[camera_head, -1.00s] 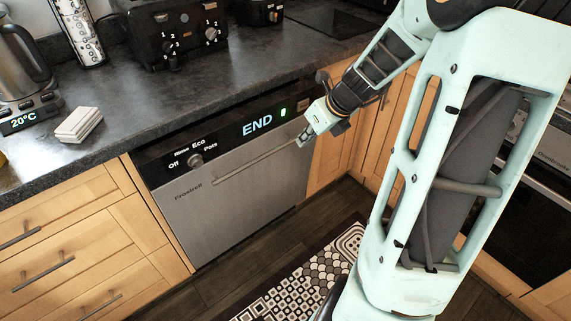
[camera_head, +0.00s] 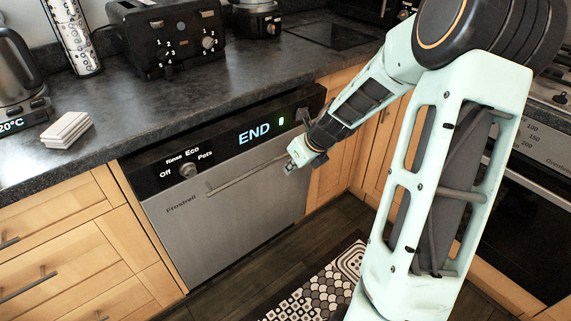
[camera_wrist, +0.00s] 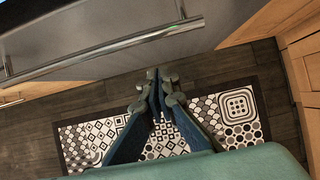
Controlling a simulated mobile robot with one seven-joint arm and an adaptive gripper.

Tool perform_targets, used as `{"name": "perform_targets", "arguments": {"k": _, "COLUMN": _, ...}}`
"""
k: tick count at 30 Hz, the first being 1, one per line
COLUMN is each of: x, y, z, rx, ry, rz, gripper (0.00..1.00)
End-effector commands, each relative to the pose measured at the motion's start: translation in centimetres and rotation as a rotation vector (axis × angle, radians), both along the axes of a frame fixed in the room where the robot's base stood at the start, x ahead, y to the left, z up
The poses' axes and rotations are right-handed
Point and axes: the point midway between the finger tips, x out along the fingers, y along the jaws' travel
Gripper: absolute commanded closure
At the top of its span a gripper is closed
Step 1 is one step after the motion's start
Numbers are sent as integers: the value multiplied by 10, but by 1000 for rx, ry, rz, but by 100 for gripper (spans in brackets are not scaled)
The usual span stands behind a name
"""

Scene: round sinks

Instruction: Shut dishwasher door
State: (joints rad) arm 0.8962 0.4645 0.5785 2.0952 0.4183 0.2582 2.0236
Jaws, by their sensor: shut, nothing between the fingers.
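The dishwasher door (camera_head: 230,215) is a steel front with a black control panel (camera_head: 225,143) showing "END" and a green light. It stands upright under the counter and looks about flush with the cabinet fronts. Its bar handle (camera_head: 245,176) runs across the upper steel; the handle also shows in the wrist view (camera_wrist: 100,47). My gripper (camera_head: 290,167) is at the right end of the handle in the head view. In the wrist view my gripper (camera_wrist: 158,80) has its fingers together, empty, over the floor mat and apart from the handle. I cannot tell whether it touches the door.
A patterned mat (camera_head: 320,295) lies on the dark floor before the dishwasher. Wooden drawers (camera_head: 80,270) stand left and wooden cabinets (camera_head: 335,150) right. An oven (camera_head: 525,215) is at far right. A toaster (camera_head: 165,38) and white coasters (camera_head: 66,130) sit on the counter.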

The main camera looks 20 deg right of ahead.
Motion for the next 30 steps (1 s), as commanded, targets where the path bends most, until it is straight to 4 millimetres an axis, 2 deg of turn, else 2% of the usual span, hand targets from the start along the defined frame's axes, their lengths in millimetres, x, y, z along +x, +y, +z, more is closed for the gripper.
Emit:
{"name": "perform_targets", "arguments": {"k": 6, "x": 20, "y": 7, "z": 7, "rx": -1, "ry": 0, "rz": 2, "gripper": 100}}
{"name": "perform_targets", "arguments": {"k": 23, "x": 28, "y": 10, "z": 11, "rx": 0, "ry": 0, "rz": 1, "gripper": 100}}
{"name": "perform_targets", "arguments": {"k": 30, "x": 58, "y": 18, "z": 19, "rx": 4, "ry": -3, "rz": 1, "gripper": 100}}
